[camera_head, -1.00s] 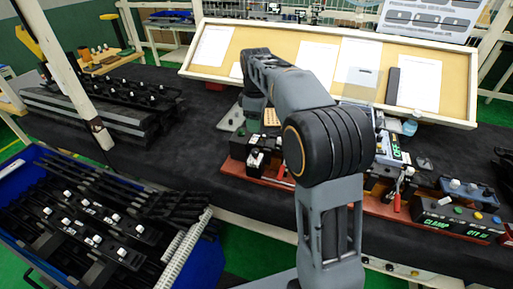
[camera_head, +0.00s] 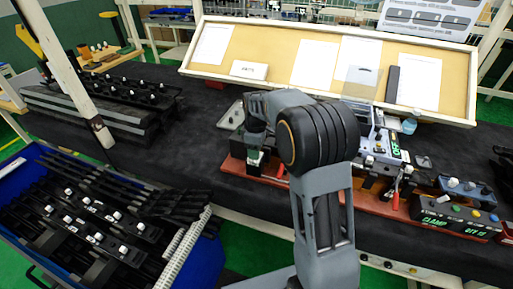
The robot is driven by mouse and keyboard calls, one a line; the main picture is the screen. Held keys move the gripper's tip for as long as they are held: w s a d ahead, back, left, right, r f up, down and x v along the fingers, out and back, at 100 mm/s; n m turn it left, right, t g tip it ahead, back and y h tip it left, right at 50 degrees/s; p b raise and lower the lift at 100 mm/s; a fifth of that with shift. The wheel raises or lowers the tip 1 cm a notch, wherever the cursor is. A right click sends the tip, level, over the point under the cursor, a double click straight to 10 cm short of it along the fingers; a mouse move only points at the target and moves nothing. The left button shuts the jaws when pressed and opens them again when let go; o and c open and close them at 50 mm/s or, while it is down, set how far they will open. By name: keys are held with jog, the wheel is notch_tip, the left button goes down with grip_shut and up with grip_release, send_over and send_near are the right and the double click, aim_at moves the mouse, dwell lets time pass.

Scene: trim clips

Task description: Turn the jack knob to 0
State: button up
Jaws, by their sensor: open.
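My gripper (camera_head: 255,146) is at the end of my folded arm, pointing down over the left part of the red-brown base (camera_head: 233,166). It is small and dark here; its fingers are hard to make out. It appears empty, just above or at a small black fixture (camera_head: 254,160) with a pale part, which it mostly covers; contact cannot be told. I cannot pick out the jack knob for certain or read its setting. My arm hides the middle of the base.
A panel with a green OFF display (camera_head: 394,148) stands right of my arm. A red-handled tool (camera_head: 397,192) and a control box reading CLAMP (camera_head: 450,222) are further right. A blue bin (camera_head: 205,262) of black trim parts is at left. Dark cloth (camera_head: 180,145) left of the base is bare.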

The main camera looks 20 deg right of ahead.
jog(key=c, duration=0.9)
jog(key=shift+c, duration=0.2)
